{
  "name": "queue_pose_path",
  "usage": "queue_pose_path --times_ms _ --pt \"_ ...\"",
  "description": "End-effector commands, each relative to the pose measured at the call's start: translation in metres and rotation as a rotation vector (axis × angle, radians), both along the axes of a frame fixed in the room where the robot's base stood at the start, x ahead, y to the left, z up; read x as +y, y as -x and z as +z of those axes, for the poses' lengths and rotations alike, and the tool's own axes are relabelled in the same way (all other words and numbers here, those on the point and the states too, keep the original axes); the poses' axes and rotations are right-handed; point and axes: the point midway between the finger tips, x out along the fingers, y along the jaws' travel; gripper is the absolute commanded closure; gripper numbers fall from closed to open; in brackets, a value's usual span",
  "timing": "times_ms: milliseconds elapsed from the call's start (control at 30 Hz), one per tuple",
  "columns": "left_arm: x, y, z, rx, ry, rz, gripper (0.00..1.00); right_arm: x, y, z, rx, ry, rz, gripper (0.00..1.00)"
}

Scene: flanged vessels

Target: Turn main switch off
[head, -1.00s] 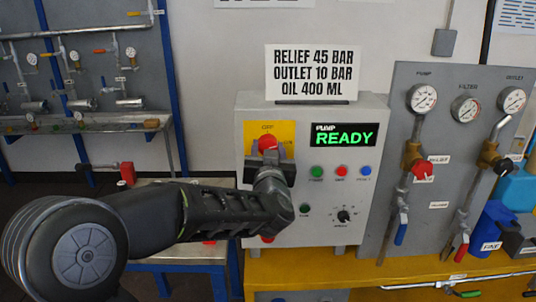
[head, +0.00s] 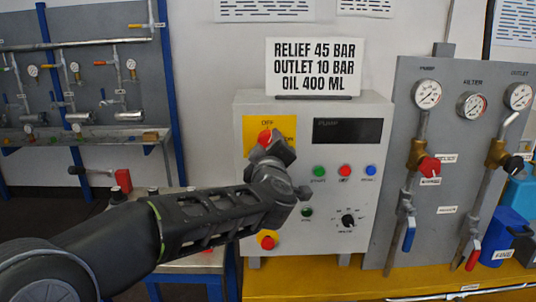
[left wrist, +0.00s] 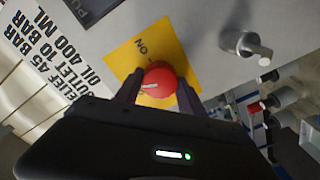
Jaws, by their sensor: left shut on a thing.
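The main switch is a red knob (head: 265,136) on a yellow plate (head: 252,122) at the upper left of the grey control box. The plate's top label in the head view seems to read OFF. My left gripper (head: 272,146) is shut on the knob and hides part of it and of the plate. In the left wrist view, the knob (left wrist: 160,76) sits between the two fingers of the gripper (left wrist: 160,84), with a white mark and an ON label on the plate. The display (head: 348,131) is dark. My right gripper is not in view.
Small green, red and blue buttons (head: 344,171) and a black selector (head: 348,220) are on the box. A red button on yellow (head: 267,240) lies below my arm. A gauge panel (head: 408,90) with valves stands at right. A sign (head: 314,66) stands on top.

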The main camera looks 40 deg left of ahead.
Motion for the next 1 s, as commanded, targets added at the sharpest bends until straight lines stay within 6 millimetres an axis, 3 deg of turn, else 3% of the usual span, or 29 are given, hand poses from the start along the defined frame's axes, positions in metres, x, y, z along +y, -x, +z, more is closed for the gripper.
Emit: queue_pose_path --times_ms 100,400,1000 --pt "0.0 0.0 -0.004 -0.065 0.084 -0.001 0.94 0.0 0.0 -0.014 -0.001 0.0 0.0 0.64" --pt "0.0 0.0 -0.003 -0.194 0.257 -0.001 0.94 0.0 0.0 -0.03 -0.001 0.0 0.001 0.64" --pt "0.0 0.0 -0.001 -0.252 0.334 0.0 0.94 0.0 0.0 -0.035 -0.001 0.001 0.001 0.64"
